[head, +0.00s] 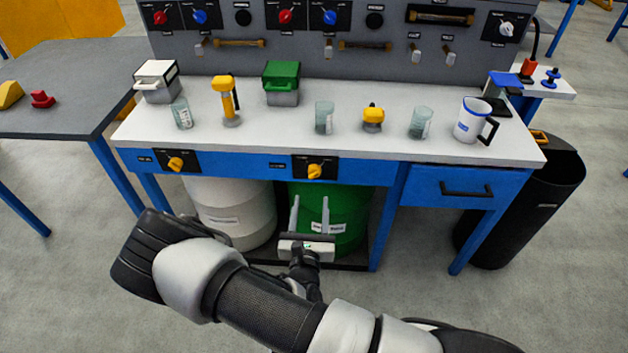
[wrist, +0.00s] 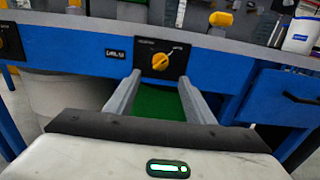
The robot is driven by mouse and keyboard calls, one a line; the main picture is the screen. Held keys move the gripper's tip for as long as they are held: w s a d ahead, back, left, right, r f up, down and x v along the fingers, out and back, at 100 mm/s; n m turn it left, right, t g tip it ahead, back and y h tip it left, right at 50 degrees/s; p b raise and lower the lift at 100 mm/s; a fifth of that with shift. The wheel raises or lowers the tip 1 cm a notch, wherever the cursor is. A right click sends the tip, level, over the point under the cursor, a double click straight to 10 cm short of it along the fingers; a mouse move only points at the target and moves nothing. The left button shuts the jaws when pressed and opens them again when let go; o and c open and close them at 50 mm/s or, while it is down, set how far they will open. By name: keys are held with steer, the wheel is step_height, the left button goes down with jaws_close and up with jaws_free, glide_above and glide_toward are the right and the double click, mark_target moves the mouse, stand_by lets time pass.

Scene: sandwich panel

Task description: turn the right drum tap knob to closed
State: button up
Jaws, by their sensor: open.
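The right drum tap knob (head: 315,170) is a yellow knob on a black plate on the blue front rail of the bench, above the green drum (head: 338,238). In the wrist view the knob (wrist: 161,61) shows just beyond the fingertips, between them, with its grip slanted from lower left to upper right. The plate has small labels at upper left and upper right, too small to read surely. My gripper (head: 310,200) is open and empty, in front of the green drum. Its fingers point toward the knob plate and appear apart from the knob.
The left drum tap knob (head: 176,163) sits on the same rail above the white drum (head: 232,205). A blue drawer (head: 455,185) with a black handle is at right. Beakers, a jug (head: 470,122) and boxes stand on the worktop (head: 270,130). A black bin (head: 525,200) stands at right.

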mark_target(314, 177)
steer(key=w+b, duration=0.2)
steer(key=w, duration=0.8)
steer(key=shift+d, duration=0.2)
steer(key=c, duration=1.1)
